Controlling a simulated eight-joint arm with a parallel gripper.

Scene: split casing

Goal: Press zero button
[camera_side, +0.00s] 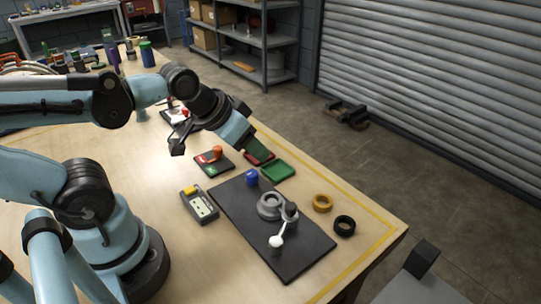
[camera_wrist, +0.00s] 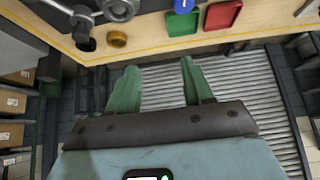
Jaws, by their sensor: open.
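In the side view a dark handheld device (camera_side: 199,205) with a pale display lies on the table, left of the black mat. A yellow button (camera_side: 190,190) sits at its upper end; I cannot read any label on it. The device does not show in the wrist view. My gripper (camera_side: 260,151) is raised over the table's far edge near the trays, up and to the right of the device and well apart from it. In the wrist view the two green fingers (camera_wrist: 158,68) are spread open with nothing between them.
The black mat (camera_side: 300,252) carries a grey casing part (camera_side: 270,205), a white-knobbed lever (camera_side: 277,241) and a blue piece (camera_side: 252,177).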

